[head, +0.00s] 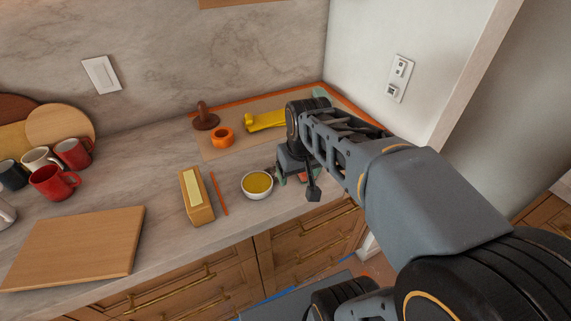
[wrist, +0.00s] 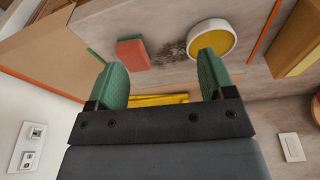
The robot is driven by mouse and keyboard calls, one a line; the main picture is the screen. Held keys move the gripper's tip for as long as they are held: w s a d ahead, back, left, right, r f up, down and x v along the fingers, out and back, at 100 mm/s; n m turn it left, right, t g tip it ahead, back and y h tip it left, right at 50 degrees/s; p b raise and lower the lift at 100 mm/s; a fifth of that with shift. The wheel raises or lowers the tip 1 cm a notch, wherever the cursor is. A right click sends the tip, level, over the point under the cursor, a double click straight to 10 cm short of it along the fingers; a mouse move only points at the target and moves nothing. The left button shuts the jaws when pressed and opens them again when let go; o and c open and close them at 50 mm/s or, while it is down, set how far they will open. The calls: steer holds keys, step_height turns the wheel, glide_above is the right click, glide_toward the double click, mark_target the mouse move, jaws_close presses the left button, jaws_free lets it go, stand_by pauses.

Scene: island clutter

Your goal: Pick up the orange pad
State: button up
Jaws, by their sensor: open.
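The orange pad (wrist: 132,54) is a small red-orange block with a thin green layer, lying on the counter beside the bowl. In the head view only a small part of it (head: 302,177) shows, mostly hidden by my gripper. My gripper (head: 297,180) is over the counter's front right area, close to the pad. In the wrist view my gripper (wrist: 162,64) has its two green fingertips wide apart with nothing held. The pad appears beyond the tips, nearer the left finger.
A white bowl with yellow contents (head: 257,185) stands close left of my gripper. Further left are an orange stick (head: 218,194) and a tan box (head: 196,196). Behind, a board (head: 240,151) holds an orange ring (head: 222,137), a brown knobbed tool (head: 205,117) and a yellow item (head: 264,121).

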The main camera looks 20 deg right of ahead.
steer(key=shift+o, duration=0.7)
steer(key=w+d+r+g+p, duration=0.1)
steer(key=w+d+r+g, duration=0.1)
steer(key=w+d, duration=0.4)
steer(key=w+r, duration=0.1)
steer(key=w, duration=0.3)
steer(key=shift+d, duration=0.25)
steer(key=f, duration=0.8)
steer(key=shift+w+d, duration=0.35)
steer(key=shift+d, duration=0.05)
steer(key=shift+s+a+f+p, duration=0.1)
steer(key=shift+f+p, duration=0.5)
steer(key=shift+f, duration=2.25)
steer(key=c, duration=1)
steer(key=shift+r, duration=0.15)
